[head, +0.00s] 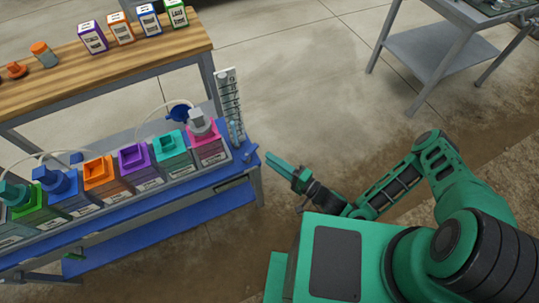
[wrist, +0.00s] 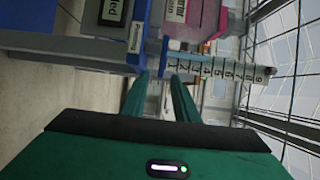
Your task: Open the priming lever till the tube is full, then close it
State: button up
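The upright measuring tube with its white numbered scale (head: 230,105) stands at the right end of the blue skid. In the wrist view the scale (wrist: 225,70) lies sideways, with dark digits. Some blue shows low beside the scale in the head view; the liquid level is too small to tell. A small blue lever-like part (head: 248,155) sits at the skid's corner below the tube; it also shows in the wrist view (wrist: 164,56), just beyond my fingertips. My gripper (head: 270,163) points at it from the right. Its two green fingers (wrist: 160,80) are apart, with nothing seen held between them.
Several colored canisters stand in a row on the blue skid (head: 215,180), the pink one (head: 207,148) nearest the tube. A wooden bench (head: 120,60) with small boxes stands behind. A grey table (head: 430,50) is at the back right. The floor between is clear.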

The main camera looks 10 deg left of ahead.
jog(key=shift+v, duration=0.8)
jog(key=shift+w, duration=0.15)
